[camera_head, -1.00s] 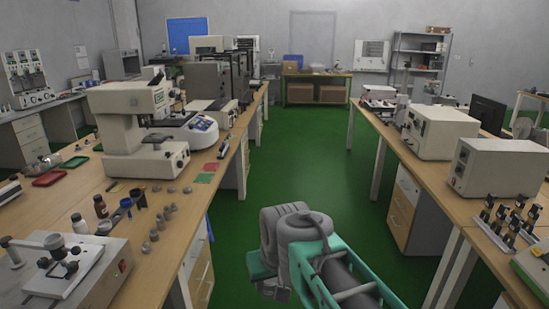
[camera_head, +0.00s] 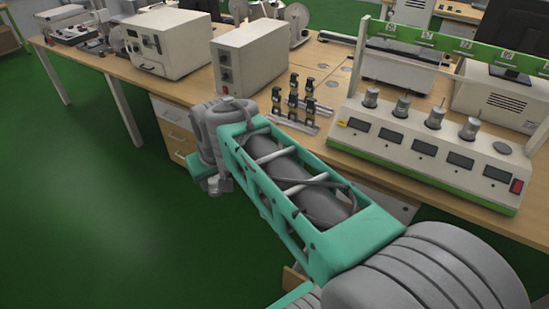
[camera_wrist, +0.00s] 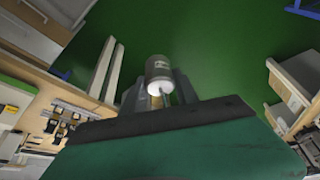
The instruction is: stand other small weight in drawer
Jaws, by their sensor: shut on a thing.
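A small grey metal cylinder with a pale label, the weight (camera_wrist: 159,70), is held between the fingers of my gripper (camera_wrist: 160,92) in the wrist view. Green floor lies behind it. In the head view my gripper is at the far end of my arm, over the floor left of the bench, and the weight is not clear there.
The bench (camera_head: 125,68) carries beige instrument boxes (camera_head: 260,58), small black clamps (camera_head: 292,98) and a white tester (camera_head: 430,150) with several grey cylinders on top. Open green floor (camera_head: 90,190) lies at the left.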

